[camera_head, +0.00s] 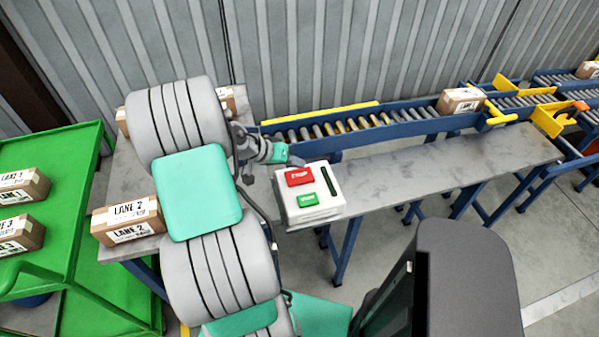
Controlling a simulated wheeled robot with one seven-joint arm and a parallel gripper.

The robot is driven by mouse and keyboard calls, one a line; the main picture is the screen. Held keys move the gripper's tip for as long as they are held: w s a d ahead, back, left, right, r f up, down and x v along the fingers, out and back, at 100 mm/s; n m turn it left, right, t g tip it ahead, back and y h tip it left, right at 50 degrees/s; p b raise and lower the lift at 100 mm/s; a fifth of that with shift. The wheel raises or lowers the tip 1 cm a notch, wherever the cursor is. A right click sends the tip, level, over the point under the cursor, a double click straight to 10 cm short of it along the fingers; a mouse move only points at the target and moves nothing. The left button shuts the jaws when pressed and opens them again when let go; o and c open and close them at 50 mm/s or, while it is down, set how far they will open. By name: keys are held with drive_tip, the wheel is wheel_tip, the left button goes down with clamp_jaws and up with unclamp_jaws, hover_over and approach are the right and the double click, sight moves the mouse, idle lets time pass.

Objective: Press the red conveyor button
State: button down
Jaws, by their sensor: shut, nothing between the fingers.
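The red button (299,177) is on the top face of a white control box (319,211), which stands at the front edge of the grey bench. A green button (307,199) lies just below it, and a dark slot (328,181) is to the right. My gripper (296,162) is small in view, shut and empty, just behind the red button's upper edge. I cannot tell whether it touches the button or hovers above it. My arm hides the bench left of the box.
A blue roller conveyor (400,130) with yellow rails runs behind the bench (430,170) and carries a carton (461,101). A LANE 2 carton (128,221) sits left of my arm. A green cart (75,200) with cartons stands at far left. The bench's right part is clear.

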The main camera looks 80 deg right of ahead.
drive_tip(key=shift+r+p, duration=0.8)
drive_tip(key=shift+r, duration=0.7)
